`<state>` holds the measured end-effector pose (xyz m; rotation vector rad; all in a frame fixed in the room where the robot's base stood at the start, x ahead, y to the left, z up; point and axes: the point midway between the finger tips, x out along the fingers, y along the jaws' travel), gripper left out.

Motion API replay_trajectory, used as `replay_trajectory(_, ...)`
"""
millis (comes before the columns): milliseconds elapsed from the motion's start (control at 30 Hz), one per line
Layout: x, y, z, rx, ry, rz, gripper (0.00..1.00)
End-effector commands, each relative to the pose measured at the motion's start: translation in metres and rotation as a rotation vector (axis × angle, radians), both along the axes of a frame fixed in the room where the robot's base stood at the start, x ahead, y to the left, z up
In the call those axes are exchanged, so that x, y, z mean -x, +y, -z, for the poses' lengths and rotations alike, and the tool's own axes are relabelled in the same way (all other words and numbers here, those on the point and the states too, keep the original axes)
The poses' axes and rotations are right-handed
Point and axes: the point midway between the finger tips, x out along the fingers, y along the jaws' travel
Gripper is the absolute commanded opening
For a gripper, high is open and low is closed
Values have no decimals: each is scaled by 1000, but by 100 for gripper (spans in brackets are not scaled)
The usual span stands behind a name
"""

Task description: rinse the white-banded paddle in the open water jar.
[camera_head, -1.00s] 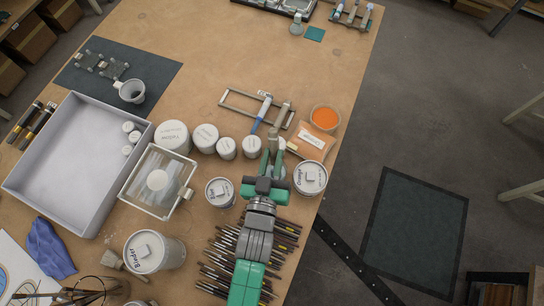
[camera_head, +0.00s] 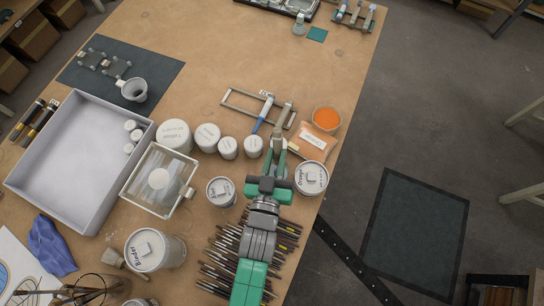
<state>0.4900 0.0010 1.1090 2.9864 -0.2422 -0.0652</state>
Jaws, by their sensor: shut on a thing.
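My gripper (camera_head: 277,146) is low over the table, among the jars near its right edge. It is shut on a thin grey piece that shows between its green fingers. The piece may be a paddle, but I cannot make out a white band on it. Just beyond is a metal rack (camera_head: 234,107) with a blue-handled paddle (camera_head: 263,117) and a grey one (camera_head: 284,115) across it. I cannot pick out an open water jar; my gripper and wrist cover part of the area.
White lidded jars (camera_head: 207,136) stand left of my gripper. Many thin sticks (camera_head: 226,250) lie below my arm. A glass box (camera_head: 158,180) and a large tray (camera_head: 75,190) are at left.

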Motion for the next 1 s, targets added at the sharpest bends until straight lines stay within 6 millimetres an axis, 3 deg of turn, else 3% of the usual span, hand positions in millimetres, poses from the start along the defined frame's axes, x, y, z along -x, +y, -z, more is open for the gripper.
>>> replay_trajectory(500,2,13,0,0,-1,1,0)
replay_trajectory(1000,0,-1,0,-1,0,1,0)
